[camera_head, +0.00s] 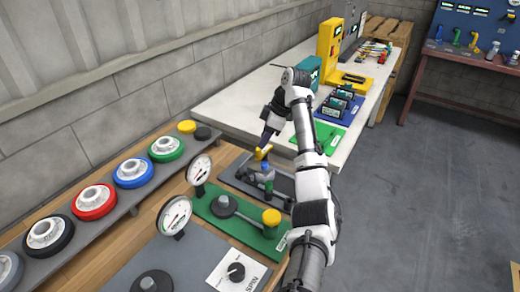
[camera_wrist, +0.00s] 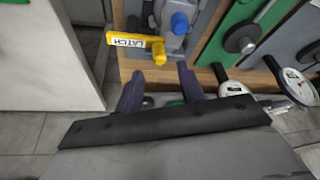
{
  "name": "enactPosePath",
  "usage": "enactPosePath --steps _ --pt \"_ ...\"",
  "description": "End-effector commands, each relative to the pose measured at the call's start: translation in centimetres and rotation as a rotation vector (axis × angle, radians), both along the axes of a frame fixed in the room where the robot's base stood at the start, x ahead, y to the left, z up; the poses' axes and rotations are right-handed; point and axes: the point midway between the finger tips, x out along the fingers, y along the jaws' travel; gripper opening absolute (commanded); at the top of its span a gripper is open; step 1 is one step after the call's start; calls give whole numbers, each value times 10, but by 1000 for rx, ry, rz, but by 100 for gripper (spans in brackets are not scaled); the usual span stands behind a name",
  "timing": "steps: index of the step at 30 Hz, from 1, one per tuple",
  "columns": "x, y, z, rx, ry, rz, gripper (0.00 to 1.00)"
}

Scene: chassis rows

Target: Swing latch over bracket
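The yellow latch (camera_wrist: 137,41), labelled LATCH, lies ahead of my fingertips in the wrist view. Its thicker yellow end (camera_wrist: 159,53) sits in front of the gap between them. My gripper (camera_wrist: 158,72) has two dark purple fingers spread apart, with nothing visible between them. A grey clamp-like fitting with a blue knob (camera_wrist: 180,23) stands beside the latch; I cannot tell which part is the bracket. In the head view the latch (camera_head: 262,153) shows above a dark grey plate (camera_head: 232,172), with my gripper (camera_head: 266,140) just above it. My arm partly hides the fixture's right side.
A green plate (camera_head: 215,209) with a gauge and yellow knob is in front of the fixture. A white table (camera_head: 232,103) with a blue tray and green mat stands behind. Coloured discs (camera_head: 133,171) line a shelf at left. Grey floor is open at right.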

Motion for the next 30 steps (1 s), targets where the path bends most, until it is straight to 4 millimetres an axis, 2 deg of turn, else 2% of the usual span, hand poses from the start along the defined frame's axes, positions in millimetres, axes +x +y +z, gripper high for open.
enactPosePath --steps 6,12,30 --pt "-3 -20 47 -4 -2 -3 39" --pt "-5 -29 69 -2 0 -2 39" --pt "-6 -31 74 -1 1 -1 39"
